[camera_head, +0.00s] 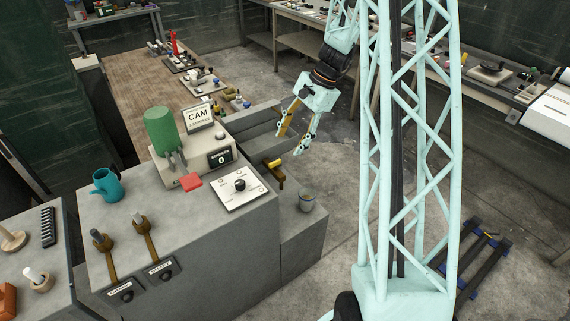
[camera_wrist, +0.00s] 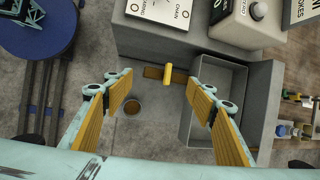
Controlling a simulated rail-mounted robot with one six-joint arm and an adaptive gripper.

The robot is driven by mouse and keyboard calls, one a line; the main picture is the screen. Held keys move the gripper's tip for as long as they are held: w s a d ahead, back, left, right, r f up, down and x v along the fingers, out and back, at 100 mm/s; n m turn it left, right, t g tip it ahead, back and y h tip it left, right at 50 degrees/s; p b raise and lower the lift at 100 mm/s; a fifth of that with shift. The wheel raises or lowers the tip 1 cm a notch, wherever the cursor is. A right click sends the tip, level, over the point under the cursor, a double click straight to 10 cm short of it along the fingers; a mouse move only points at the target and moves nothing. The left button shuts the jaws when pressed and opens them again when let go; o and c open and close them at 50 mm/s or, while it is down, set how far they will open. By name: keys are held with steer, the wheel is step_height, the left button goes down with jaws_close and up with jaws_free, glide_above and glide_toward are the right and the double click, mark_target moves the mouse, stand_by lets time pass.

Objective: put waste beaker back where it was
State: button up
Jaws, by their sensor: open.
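The waste beaker is most likely the small grey cup (camera_head: 306,200) with brownish contents, standing upright on the low grey ledge (camera_head: 303,232) beside the machine. In the wrist view it shows from above as a round brown-filled rim (camera_wrist: 132,107), close to the left finger. My gripper (camera_head: 289,145) is open and empty, pointing down above the recess behind the ledge. In the wrist view my gripper (camera_wrist: 160,82) has its fingers wide apart, with a yellow-handled lever (camera_wrist: 167,73) seen between them. The gripper does not touch the cup.
The yellow-handled lever (camera_head: 273,163) sticks out from the machine side near the cup. A grey open-topped bin (camera_wrist: 214,100) lies beside the ledge. The console carries a green cylinder (camera_head: 160,132), a teal jug (camera_head: 106,184) and a knob panel (camera_head: 239,187).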

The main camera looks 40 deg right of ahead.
steer(key=s+a+r+n+h, duration=0.1)
steer(key=s+a+r+n, duration=0.35)
steer(key=a+r, duration=0.55)
steer(key=s+a+r+n+h, duration=0.1)
steer(key=s+a+r+n, duration=0.3)
steer(key=a+r, duration=0.65)
steer(key=s+a+r+n, duration=0.3)
steer(key=s+a+r, duration=0.2)
steer(key=s+r, duration=0.5)
steer(key=s+a+r+n+t+h, duration=0.1)
steer(key=s+a+n, duration=0.1)
steer(key=s, duration=0.8)
steer(key=s+a+r+n+h, duration=0.1)
steer(key=s+a+n, duration=0.1)
steer(key=s, duration=0.8)
steer(key=shift+a+r+n+t, duration=0.15)
steer(key=shift+a+n+t, duration=0.2)
steer(key=shift+n, duration=0.5)
